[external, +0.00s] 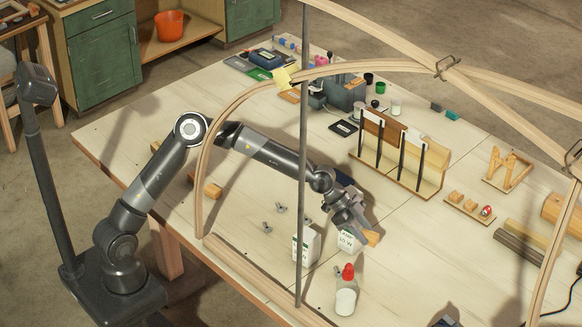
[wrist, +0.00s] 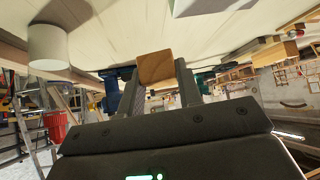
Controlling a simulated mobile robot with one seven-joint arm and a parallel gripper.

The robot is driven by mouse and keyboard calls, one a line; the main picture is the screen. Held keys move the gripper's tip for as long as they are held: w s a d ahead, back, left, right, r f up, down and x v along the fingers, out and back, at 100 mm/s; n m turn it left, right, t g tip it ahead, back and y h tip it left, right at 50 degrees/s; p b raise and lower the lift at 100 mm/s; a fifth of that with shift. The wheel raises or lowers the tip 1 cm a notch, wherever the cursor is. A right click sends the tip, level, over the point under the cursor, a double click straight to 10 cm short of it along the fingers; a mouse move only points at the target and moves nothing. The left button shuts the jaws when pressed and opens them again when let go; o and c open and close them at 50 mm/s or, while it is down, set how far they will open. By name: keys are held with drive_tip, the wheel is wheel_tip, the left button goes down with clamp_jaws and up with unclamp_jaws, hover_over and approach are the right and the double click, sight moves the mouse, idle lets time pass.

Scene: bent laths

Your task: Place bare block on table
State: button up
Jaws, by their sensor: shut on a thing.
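My gripper (external: 361,224) is over the middle of the table, near the white cartons. It is shut on a bare wooden block (external: 372,238), which shows at its tip just right of a white carton (external: 348,240). In the wrist view the block (wrist: 156,67) sits between the two fingers (wrist: 158,88) of my gripper. The pale wooden table (external: 400,270) lies beneath. I cannot tell whether the block touches the tabletop.
Another white carton (external: 306,245) and a red-capped bottle (external: 346,292) stand nearby. A bent lath arch (external: 206,160) and a dark upright pole (external: 303,150) stand on the camera side. A wooden rack (external: 425,180) is behind. Tabletop right of the block is clear.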

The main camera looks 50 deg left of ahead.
drive_tip(key=w+a+r+n+t+y, duration=0.1)
drive_tip(key=w+a+n+t, duration=0.3)
drive_tip(key=a, duration=1.3)
drive_tip(key=w+a+n+y, duration=0.1)
drive_tip(key=w+a, duration=0.4)
drive_tip(key=a, duration=1.1)
drive_tip(key=s+a+n+t+y, duration=0.1)
drive_tip(key=s+a+n, duration=0.1)
drive_tip(key=a, duration=0.9)
drive_tip(key=s+a+n+t+y, duration=0.1)
drive_tip(key=s+a+n, duration=0.1)
drive_tip(key=a, duration=0.9)
drive_tip(key=s+a+f+n+y, duration=0.2)
drive_tip(key=s+a+n, duration=0.1)
drive_tip(key=s+a, duration=0.7)
drive_tip(key=s+a+f+n+y, duration=0.25)
drive_tip(key=s+a, duration=0.55)
drive_tip(key=a, duration=0.5)
drive_tip(key=shift+t, duration=0.3)
drive_tip(key=shift+s+d+f, duration=0.1)
drive_tip(key=shift+s+f, duration=0.05)
drive_tip(key=shift+f, duration=3.55)
